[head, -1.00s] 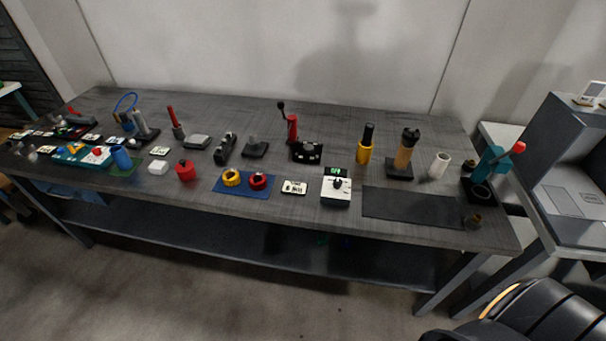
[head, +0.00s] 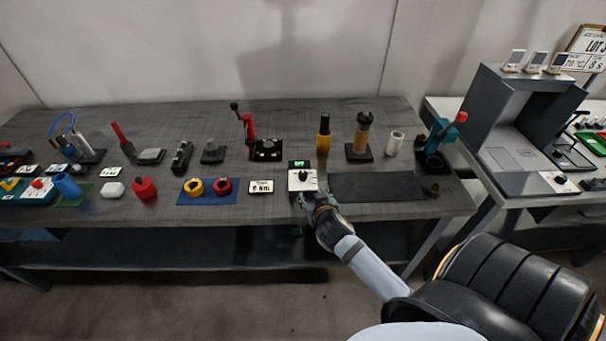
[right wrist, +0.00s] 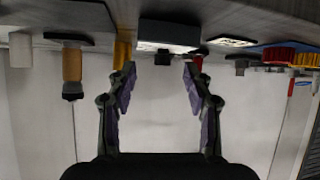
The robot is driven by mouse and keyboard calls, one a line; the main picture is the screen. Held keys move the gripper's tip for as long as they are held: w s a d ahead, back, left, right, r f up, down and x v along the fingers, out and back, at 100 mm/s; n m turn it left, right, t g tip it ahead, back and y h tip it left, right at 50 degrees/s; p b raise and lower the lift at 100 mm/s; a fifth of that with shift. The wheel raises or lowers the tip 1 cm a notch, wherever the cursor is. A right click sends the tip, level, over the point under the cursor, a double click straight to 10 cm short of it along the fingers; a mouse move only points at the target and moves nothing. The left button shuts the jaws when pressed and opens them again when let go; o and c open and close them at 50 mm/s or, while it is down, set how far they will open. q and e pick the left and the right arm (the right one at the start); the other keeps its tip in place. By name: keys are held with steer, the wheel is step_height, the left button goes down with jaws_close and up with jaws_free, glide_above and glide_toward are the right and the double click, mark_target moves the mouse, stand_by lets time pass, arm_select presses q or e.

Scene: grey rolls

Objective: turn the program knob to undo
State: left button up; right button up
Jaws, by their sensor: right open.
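The program knob (head: 304,177) is a small black knob on a white box (head: 295,184) with a green-lit display (head: 299,164) behind it, near the table's front edge. My right gripper (head: 309,197) is at the front right of this box, partly covering it. The knob lies beyond the fingertips, and nothing is between the fingers. I cannot read the knob's setting. My left gripper is not in view.
A card (head: 261,187) and a blue mat (head: 190,199) with yellow and red rings lie left of the box. A dark mat (head: 375,187) lies right.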

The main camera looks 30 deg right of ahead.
mark_target(303, 175)
steer(key=shift+t, duration=0.7)
steer(key=x, duration=0.4)
steer(key=r+x, duration=0.1)
steer(key=x, duration=0.3)
steer(key=w+r+x, duration=0.1)
steer(key=x, duration=0.3)
steer(key=shift+w+d+p, duration=0.1)
steer(key=shift+p, duration=0.25)
